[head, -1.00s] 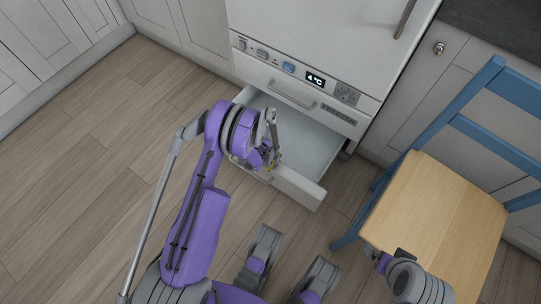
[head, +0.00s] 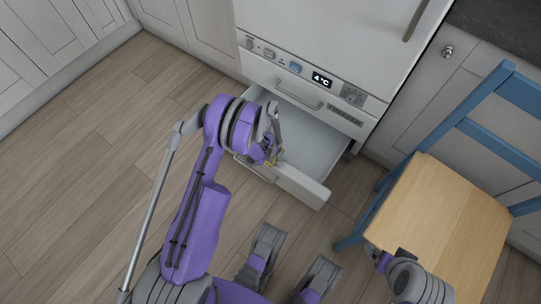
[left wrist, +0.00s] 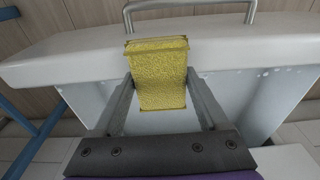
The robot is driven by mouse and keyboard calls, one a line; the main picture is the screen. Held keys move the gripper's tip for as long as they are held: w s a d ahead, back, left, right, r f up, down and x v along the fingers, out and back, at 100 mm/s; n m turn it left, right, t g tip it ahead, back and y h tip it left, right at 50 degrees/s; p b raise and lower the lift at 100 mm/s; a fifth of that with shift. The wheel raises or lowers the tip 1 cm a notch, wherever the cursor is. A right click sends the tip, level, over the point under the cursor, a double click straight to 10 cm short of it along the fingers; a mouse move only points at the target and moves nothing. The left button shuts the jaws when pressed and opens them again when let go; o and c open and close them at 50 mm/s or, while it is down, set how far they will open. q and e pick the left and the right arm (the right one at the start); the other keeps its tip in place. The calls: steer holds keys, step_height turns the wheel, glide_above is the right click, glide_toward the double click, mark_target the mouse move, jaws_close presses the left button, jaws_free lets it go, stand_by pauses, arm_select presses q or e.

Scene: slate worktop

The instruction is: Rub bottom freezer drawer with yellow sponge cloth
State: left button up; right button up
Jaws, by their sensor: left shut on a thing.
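The bottom freezer drawer (head: 310,187) is pulled open below the white fridge-freezer, and its pale inside shows. In the left wrist view, the yellow sponge cloth (left wrist: 160,70) sits between the fingers of my left gripper (left wrist: 160,92), at the top edge of the drawer front (left wrist: 230,45). In the head view, my left gripper (head: 272,150) is over the drawer front, with a small bit of yellow showing. I cannot tell how firmly the cloth touches the drawer. My right gripper (head: 388,262) is by the chair seat; its fingers are unclear.
A blue chair with a wooden seat (head: 440,210) stands right of the drawer. The control panel (head: 320,80) reads 4 °C above it. Pale specks (left wrist: 265,73) show on the drawer's inner face. Wooden floor (head: 90,170) is clear on the left.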

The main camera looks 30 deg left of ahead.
arm_select(q)
steer(key=shift+d+r, duration=0.15)
steer(key=shift+r, duration=0.4)
steer(key=shift+r+p, duration=1.35)
steer(key=shift+r, duration=1)
